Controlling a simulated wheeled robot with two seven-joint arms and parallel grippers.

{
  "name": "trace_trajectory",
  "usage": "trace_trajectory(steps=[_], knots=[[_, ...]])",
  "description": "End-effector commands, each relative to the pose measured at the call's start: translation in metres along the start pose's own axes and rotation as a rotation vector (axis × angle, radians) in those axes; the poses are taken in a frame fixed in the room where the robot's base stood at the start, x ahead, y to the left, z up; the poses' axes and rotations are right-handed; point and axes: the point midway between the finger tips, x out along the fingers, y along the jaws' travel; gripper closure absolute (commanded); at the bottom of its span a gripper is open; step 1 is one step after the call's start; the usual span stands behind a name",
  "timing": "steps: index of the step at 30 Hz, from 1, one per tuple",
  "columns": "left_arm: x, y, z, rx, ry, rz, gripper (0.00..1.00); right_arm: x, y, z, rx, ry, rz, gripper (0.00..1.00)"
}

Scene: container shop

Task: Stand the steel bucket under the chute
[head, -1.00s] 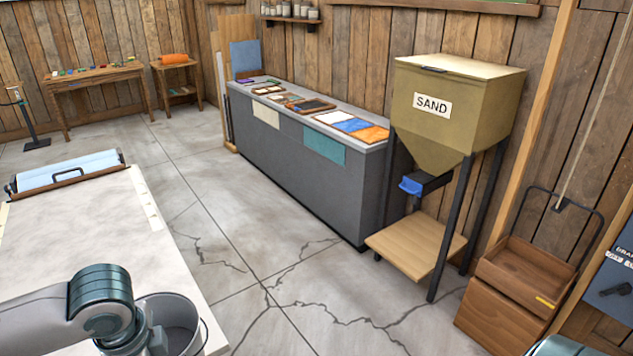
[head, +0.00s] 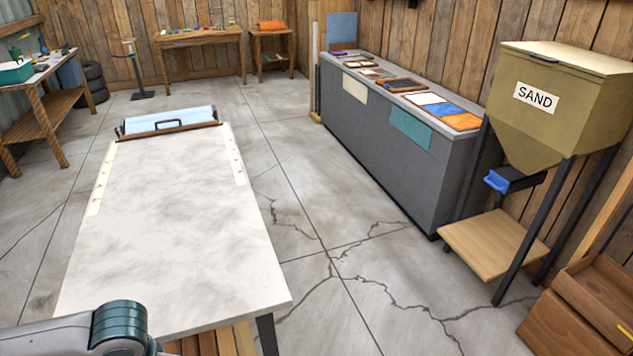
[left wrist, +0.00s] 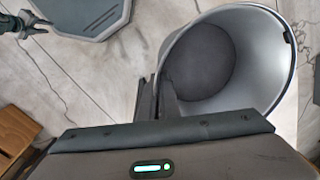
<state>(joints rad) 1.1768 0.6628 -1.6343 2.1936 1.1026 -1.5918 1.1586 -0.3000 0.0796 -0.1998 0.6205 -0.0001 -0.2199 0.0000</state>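The steel bucket (left wrist: 240,60) shows in the left wrist view, seen into its open top; it looks empty. My left gripper (left wrist: 158,100) is at its near-left wall, with dark fingers on both sides of the rim, shut on it. In the head view only my left arm shows at the bottom left; its gripper and the bucket are out of frame. The chute (head: 512,180) with a blue handle hangs under the sand hopper (head: 565,100), above a bare wooden shelf (head: 492,243). A dark shape at the left wrist view's top left may be my right gripper (left wrist: 22,25).
A pale-topped table (head: 180,220) stands in front on the left. A grey counter (head: 400,155) with trays runs along the wall. Cracked floor (head: 330,260) lies open between table and counter.

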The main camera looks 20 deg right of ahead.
Motion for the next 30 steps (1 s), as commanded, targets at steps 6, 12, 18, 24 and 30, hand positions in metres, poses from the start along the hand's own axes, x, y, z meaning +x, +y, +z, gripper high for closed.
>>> trace_trajectory(steps=[6,12,18,24,30], knots=[[0.018,-0.020,0.029,-0.287,-0.029,-0.008,1.00,0.000,0.000,0.000,0.000,-0.001,0.000,0.69],[0.023,-0.026,0.039,-0.390,-0.038,-0.011,1.00,0.000,0.000,0.000,0.000,-0.001,0.000,0.69],[0.024,-0.026,0.040,-0.399,-0.038,-0.012,1.00,0.000,0.000,0.001,0.000,-0.001,0.000,0.69],[0.023,-0.026,0.039,-0.397,-0.038,-0.011,1.00,0.000,0.000,0.001,0.000,-0.001,0.000,0.69],[0.023,-0.026,0.039,-0.396,-0.038,-0.011,1.00,0.000,0.000,0.001,0.000,-0.001,0.000,0.69]])
